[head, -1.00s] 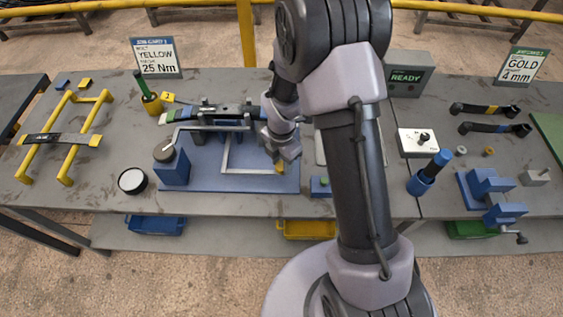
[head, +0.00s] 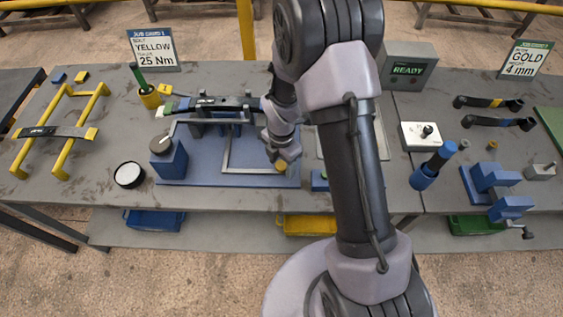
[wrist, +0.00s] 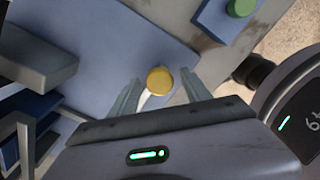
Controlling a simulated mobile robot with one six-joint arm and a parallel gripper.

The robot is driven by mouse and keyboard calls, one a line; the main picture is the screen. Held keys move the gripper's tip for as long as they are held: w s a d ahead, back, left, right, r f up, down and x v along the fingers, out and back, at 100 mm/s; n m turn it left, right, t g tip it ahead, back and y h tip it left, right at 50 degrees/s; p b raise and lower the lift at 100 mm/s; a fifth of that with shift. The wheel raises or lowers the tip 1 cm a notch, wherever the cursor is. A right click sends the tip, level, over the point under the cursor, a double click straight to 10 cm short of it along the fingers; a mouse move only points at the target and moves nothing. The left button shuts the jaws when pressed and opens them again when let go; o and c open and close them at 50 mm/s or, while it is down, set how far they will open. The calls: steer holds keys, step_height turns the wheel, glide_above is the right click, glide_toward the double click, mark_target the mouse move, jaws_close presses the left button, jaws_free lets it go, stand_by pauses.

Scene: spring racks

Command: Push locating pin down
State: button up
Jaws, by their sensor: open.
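A yellow round knob, which looks like the locating pin's top, (wrist: 160,80) sits over the blue base plate (wrist: 110,35). In the wrist view it lies between the two fingers of my gripper (wrist: 160,77), which are spread with space on both sides of it. In the head view my gripper (head: 283,157) is low over the right front part of the blue fixture (head: 200,170), with the yellow knob (head: 281,166) just at its tip. I cannot tell whether the fingers touch the knob, or how high it stands.
A dark leaf spring (head: 215,103) lies across the fixture's back, near the grey bars. A blue block with a round top (head: 169,160) stands at its left. A small blue box (head: 319,181) with a green button (wrist: 241,7) is close by on the right. A black-rimmed disc (head: 129,175) lies farther left.

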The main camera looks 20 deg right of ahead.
step_height(320, 180, up, 17)
steer(key=p, duration=0.4)
steer(key=shift+r+p, duration=0.2)
steer(key=shift+p, duration=0.15)
steer(key=s+a+r+m+t+y+b, duration=0.1)
steer(key=s+m+b, duration=0.5)
steer(key=m, duration=0.8)
steer(key=s+a+r+m+t+y+b, duration=0.1)
steer(key=s+a+r+m+t+b, duration=0.2)
steer(key=s+m+b, duration=0.4)
steer(key=s+r+m+t, duration=0.1)
steer(key=s+m, duration=0.4)
steer(key=m, duration=0.1)
steer(key=shift+s+r+m+t, duration=0.35)
steer(key=shift+r+m+t, duration=0.05)
